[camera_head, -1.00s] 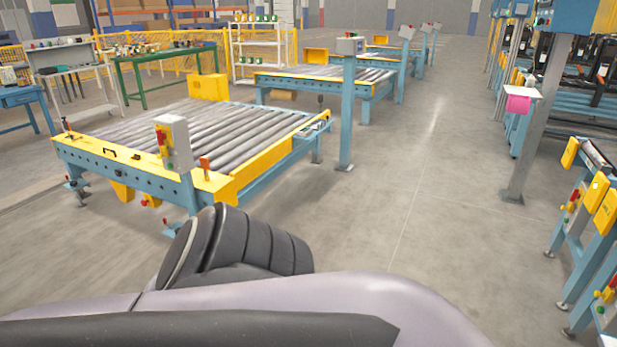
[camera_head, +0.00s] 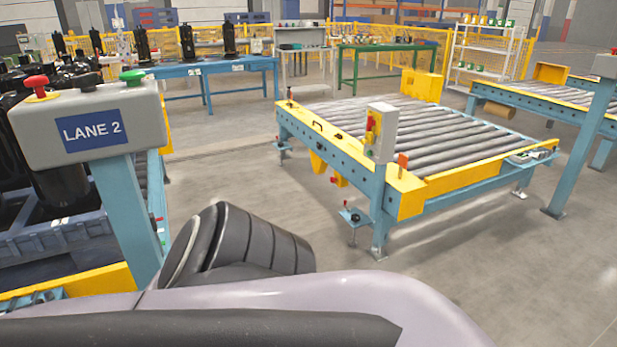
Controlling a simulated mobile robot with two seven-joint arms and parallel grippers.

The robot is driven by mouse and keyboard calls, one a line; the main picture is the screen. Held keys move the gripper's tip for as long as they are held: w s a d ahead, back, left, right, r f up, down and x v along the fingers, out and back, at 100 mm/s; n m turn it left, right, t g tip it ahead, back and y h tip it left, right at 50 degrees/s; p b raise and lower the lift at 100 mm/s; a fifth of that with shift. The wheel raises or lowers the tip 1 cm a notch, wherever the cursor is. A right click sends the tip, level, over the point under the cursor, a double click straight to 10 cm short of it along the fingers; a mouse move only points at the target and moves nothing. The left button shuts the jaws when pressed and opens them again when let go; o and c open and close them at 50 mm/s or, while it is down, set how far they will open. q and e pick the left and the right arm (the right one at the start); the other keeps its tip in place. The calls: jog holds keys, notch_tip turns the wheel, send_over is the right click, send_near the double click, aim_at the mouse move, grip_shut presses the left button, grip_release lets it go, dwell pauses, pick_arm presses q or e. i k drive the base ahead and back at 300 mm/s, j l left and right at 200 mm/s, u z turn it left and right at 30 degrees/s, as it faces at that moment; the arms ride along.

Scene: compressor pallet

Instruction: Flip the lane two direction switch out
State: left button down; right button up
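A grey control box (camera_head: 90,122) with a blue "LANE 2" label (camera_head: 92,130) stands on a blue post at the left, close to me. A red button (camera_head: 37,86) and a green button (camera_head: 132,78) sit on its top, with a dark knob (camera_head: 87,82) between them. I cannot tell which way the knob points. Part of my own arm crosses the bottom of the view. Neither gripper shows.
Left of and behind the post are black compressors (camera_head: 58,185) in a blue-grey pallet crate (camera_head: 55,243). A roller conveyor (camera_head: 430,135) with a small control box (camera_head: 381,133) stands centre right. Open grey floor (camera_head: 235,165) lies between.

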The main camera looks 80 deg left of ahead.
aim_at(86, 82)
jog(key=u, duration=1.8)
jog(key=k+u, duration=0.1)
jog(key=u, duration=1.7)
jog(key=k, duration=0.05)
